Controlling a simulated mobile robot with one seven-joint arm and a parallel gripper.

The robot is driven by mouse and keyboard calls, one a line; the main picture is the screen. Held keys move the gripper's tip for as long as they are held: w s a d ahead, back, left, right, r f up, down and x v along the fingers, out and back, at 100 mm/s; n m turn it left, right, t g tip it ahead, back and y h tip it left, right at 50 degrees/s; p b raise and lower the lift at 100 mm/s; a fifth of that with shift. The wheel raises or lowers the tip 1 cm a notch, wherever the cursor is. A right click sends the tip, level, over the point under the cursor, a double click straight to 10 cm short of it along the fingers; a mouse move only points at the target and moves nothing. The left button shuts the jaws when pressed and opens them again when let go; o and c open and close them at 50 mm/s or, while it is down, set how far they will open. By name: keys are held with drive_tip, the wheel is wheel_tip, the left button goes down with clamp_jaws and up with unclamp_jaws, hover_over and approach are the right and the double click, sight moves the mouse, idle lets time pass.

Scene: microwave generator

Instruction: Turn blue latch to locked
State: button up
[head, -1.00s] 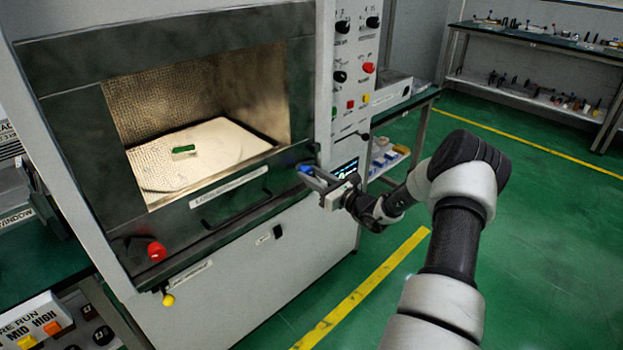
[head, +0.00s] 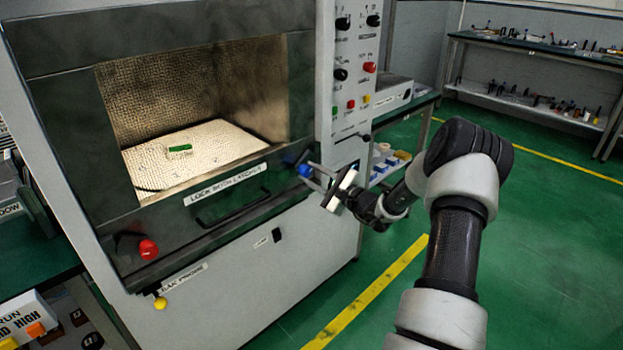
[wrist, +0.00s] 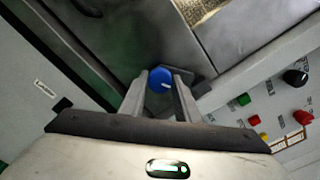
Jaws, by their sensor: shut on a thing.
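The blue latch (head: 304,171) is a round knob at the lower right corner of the microwave generator's door frame. It also shows in the wrist view (wrist: 160,80), with a short white mark on its right side. My gripper (head: 310,172) is at the latch, and its two fingers lie on either side of the knob, shut on it. In the wrist view my gripper (wrist: 160,92) appears rolled relative to the door edges. The contact faces between the fingers and the knob are partly hidden.
A red knob (head: 148,249) sits at the door frame's lower left, with a yellow knob (head: 160,303) below. A dark handle (head: 232,207) runs under the window. A control panel (head: 355,75) with several knobs and buttons rises right of the door. Green floor (head: 540,250) is open at right.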

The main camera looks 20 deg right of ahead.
drive_tip(key=shift+f, duration=0.15)
idle(0.4)
drive_tip(key=o, duration=1)
drive_tip(key=shift+o, duration=0.2)
drive_tip(key=shift+s+d, duration=0.1)
drive_tip(key=shift+s, duration=0.05)
drive_tip(key=p+v, duration=0.2)
drive_tip(key=v, duration=1.5)
